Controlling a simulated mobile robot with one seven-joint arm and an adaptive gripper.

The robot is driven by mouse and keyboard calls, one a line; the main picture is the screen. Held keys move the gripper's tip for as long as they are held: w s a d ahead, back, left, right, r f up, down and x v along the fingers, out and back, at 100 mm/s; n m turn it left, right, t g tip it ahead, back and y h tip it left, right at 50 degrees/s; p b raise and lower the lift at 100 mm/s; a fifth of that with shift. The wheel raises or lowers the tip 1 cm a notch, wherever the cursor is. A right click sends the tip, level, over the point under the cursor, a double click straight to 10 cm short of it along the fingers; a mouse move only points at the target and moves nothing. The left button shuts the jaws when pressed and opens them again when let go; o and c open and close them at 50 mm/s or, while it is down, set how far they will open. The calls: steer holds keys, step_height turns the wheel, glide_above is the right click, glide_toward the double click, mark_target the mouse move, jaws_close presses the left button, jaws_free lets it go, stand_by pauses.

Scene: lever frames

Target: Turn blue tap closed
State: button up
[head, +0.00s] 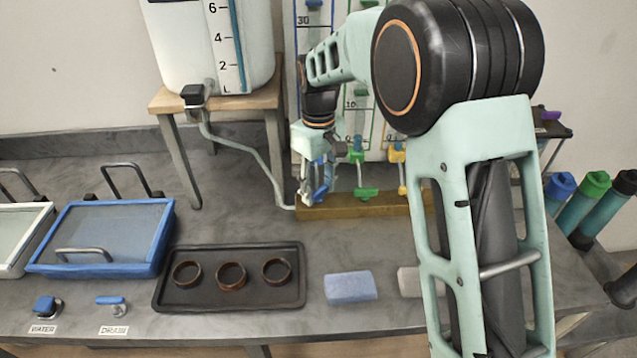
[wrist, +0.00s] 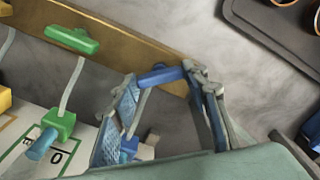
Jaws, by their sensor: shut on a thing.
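The blue tap handle (wrist: 160,76) is a small bar in front of the wooden strip (wrist: 130,42). My gripper (wrist: 168,90) has one finger on each side of it and is shut on it. In the head view my gripper (head: 314,190) reaches down to the left end of the strip, and a bit of the blue tap (head: 321,192) shows between the fingers. A thin pale tube leads from the handle back to a blue fitting (wrist: 128,147), partly hidden by a finger. The far end of the handle is hidden by the right finger.
A green tap handle (head: 367,193) and a yellow one stand to the right along the strip. The tank stand (head: 215,98) and its hose (head: 250,155) are left of my gripper. A dark tray (head: 230,300) with three rings lies in front, with a pale blue block (head: 350,287) beside it.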

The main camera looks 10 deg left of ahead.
mark_target(318, 191)
steer(key=m, duration=0.4)
steer(key=shift+r+p, duration=0.1)
steer(key=shift+p, duration=0.3)
steer(key=shift+m, duration=1.9)
steer(key=shift+p, duration=0.3)
steer(key=o, duration=1.2)
steer(key=shift+c, duration=0.2)
step_height(318, 191, up, 12)
